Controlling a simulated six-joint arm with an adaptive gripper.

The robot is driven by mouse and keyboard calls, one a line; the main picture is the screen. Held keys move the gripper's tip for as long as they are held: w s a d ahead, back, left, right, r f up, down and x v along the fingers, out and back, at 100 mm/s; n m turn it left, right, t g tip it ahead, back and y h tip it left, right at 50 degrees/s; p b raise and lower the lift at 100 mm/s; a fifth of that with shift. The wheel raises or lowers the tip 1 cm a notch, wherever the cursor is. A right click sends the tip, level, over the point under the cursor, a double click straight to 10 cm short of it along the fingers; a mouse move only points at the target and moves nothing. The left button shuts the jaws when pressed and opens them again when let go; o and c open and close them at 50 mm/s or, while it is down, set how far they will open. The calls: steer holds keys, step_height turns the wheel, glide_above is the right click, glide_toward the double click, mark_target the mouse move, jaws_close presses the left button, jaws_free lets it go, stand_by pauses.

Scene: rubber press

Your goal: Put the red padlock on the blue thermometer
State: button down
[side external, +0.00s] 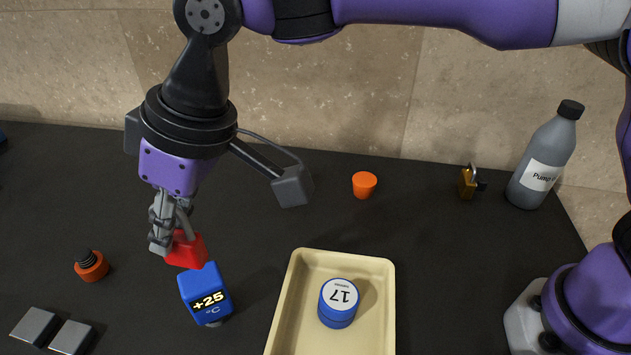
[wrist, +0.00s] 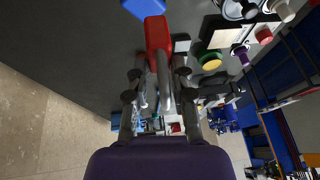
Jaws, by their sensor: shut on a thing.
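My gripper (side external: 172,228) points down and is shut on the red padlock (side external: 187,251), whose red body hangs below the fingers. The padlock also shows in the wrist view (wrist: 157,34), in front of the fingers. The blue thermometer (side external: 205,292), a cube with a "+25 °C" display, stands on the dark table just in front and to the right of the padlock in the side view. In the wrist view the thermometer (wrist: 143,7) is cut by the top edge, close beyond the padlock. I cannot tell whether the two touch.
A cream tray (side external: 287,300) holding a blue round tin (side external: 340,302) stands right of the thermometer. An orange-and-black part (side external: 91,266) and grey blocks (side external: 52,330) lie left. An orange cup (side external: 364,185), brass padlock (side external: 467,183) and grey bottle (side external: 546,158) stand behind.

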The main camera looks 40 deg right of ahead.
mark_target(184, 243)
steer(key=shift+w+d+f, duration=0.1)
steer(key=shift+w+f, duration=0.15)
steer(key=shift+w, duration=0.2)
steer(key=shift+f, duration=0.3)
steer(key=shift+w+f, duration=0.1)
steer(key=shift+f, duration=1.65)
steer(key=shift+f, duration=0.1)
steer(key=c, duration=0.7)
jaws_free()
